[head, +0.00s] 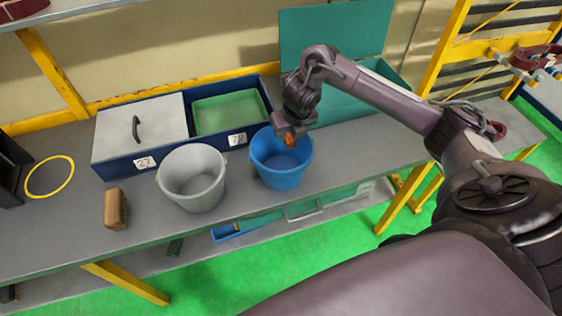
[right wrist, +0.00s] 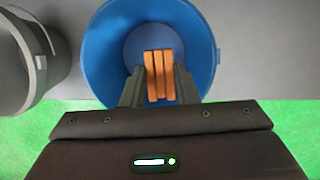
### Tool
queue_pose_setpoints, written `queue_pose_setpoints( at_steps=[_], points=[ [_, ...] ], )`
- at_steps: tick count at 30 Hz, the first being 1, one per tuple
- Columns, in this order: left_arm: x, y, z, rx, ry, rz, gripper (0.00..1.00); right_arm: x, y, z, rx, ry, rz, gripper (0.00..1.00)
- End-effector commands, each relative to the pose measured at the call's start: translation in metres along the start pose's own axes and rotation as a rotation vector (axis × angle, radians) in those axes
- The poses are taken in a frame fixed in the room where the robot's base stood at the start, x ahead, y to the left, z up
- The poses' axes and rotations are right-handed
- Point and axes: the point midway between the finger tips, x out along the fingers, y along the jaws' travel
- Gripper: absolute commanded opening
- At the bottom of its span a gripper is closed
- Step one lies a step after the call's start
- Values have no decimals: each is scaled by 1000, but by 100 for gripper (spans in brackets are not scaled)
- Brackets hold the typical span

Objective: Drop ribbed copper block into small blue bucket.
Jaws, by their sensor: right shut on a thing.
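The small blue bucket (head: 281,172) stands on the grey bench, right of a larger grey bucket. My right gripper (head: 289,136) is over the blue bucket and shut on the ribbed copper block (head: 290,139). In the right wrist view the copper block (right wrist: 163,75) sits between the two fingers, with the blue bucket (right wrist: 95,50) open below it. The block appears over the bucket's inside; its exact height against the rim is hard to tell. My left gripper is not in view.
A grey bucket (head: 192,178) stands just left of the blue one. Behind are a blue bin with a grey lid (head: 140,128) and a green tray (head: 228,112).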

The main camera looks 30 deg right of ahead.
Motion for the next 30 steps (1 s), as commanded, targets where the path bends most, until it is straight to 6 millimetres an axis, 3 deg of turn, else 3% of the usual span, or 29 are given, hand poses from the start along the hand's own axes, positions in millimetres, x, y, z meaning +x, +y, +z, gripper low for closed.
queue_pose_setpoints(
  at_steps=[1,4,14,15,19,30],
  points=[
    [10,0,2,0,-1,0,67,10,0,-3,1,-1,1,0],
    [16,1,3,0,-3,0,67,17,0,-5,1,-2,1,0],
    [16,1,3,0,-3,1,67,18,0,-5,1,-2,1,0],
    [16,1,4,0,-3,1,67,18,0,-5,1,-2,1,32],
    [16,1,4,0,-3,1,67,18,0,-5,1,-1,1,49],
    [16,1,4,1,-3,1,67,13,0,-5,-1,-2,1,52]
  ],
)
